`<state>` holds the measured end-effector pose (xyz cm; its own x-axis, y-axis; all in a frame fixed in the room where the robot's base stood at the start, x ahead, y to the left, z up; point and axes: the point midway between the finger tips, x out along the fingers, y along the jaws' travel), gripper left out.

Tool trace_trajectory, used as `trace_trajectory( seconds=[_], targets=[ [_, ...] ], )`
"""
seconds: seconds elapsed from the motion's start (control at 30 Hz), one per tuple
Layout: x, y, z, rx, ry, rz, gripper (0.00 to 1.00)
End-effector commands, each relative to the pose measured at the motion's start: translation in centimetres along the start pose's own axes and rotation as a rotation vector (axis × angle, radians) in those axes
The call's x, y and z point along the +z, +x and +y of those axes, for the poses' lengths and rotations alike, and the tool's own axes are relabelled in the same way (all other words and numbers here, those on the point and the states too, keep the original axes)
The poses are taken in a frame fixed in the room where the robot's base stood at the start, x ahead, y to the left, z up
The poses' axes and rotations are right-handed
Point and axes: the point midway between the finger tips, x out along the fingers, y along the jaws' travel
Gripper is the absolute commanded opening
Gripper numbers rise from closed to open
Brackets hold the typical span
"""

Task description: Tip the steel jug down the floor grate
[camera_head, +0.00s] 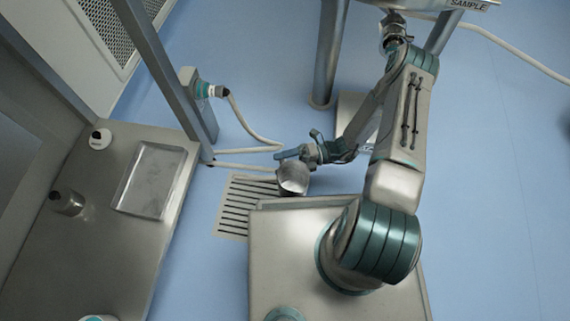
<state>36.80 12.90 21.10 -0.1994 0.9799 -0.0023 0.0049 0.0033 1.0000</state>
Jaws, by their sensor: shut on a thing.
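The steel jug (292,180) is near the middle of the view, beside and partly over the right edge of the floor grate. My gripper (294,155) is shut on the jug at its upper side and holds it up. The jug looks tilted, but I cannot tell how far or whether anything flows from it. The floor grate (237,207) is a slotted metal panel set in the blue floor, just left of the jug. Its right part is hidden by the jug and my base.
A steel bench (120,245) on the left bears a shallow tray (150,180) and a small steel cup (68,201). A pale hose (245,125) runs across the floor behind the grate from a post. A steel leg (327,60) stands farther back. The blue floor at right is clear.

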Motion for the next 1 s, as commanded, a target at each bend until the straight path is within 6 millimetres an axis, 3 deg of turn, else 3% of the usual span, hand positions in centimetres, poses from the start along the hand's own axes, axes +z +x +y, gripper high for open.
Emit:
trace_trajectory(
  seconds=[0.37,0.7,1.0],
  targets=[
    [0.0,-0.1,0.3,0.003,0.000,-0.001,0.24],
    [0.0,-0.1,3.1,0.002,0.000,-0.001,0.24],
    [0.0,-0.1,3.0,0.002,0.000,-0.002,0.24]
  ],
)
